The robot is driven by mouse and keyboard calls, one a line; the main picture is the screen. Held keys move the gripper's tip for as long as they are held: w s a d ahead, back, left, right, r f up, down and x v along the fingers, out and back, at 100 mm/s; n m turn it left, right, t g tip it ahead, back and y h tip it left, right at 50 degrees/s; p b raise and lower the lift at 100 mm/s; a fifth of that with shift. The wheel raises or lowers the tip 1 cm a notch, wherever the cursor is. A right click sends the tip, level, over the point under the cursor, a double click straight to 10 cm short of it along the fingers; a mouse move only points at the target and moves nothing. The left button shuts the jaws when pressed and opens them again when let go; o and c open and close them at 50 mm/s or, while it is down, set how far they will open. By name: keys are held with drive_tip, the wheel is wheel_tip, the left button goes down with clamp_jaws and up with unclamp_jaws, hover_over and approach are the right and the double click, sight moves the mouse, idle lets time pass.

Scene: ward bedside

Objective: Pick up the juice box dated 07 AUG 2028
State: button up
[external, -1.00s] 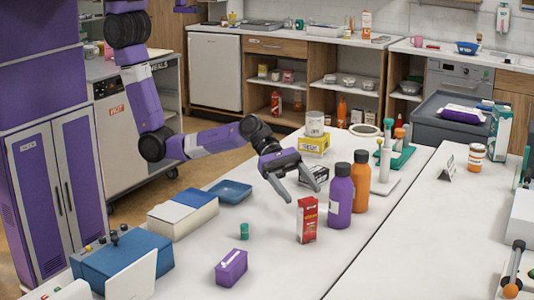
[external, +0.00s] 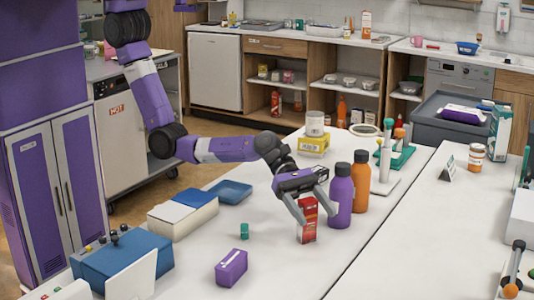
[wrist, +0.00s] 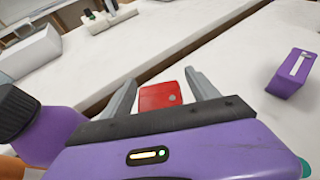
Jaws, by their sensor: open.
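A red juice box (external: 306,224) stands upright on the white table in the external view. Its printing is too small to read, so I cannot tell its date. My gripper (external: 313,217) is open, with its fingers on either side of the box's upper part. In the wrist view the red top of the box (wrist: 160,96) shows between the two finger tips of my gripper (wrist: 164,92). The box still rests on the table. A purple carton (external: 232,268) lies to the front left, and it also shows at the right of the wrist view (wrist: 290,73).
A purple bottle (external: 341,197) and an orange bottle (external: 360,183) stand close to the right of the red box. A small green cap (external: 244,231) and a blue tray (external: 230,191) are to the left. The table in front of the box is clear.

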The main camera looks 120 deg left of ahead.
clamp_jaws()
drive_tip(key=shift+r, duration=0.2)
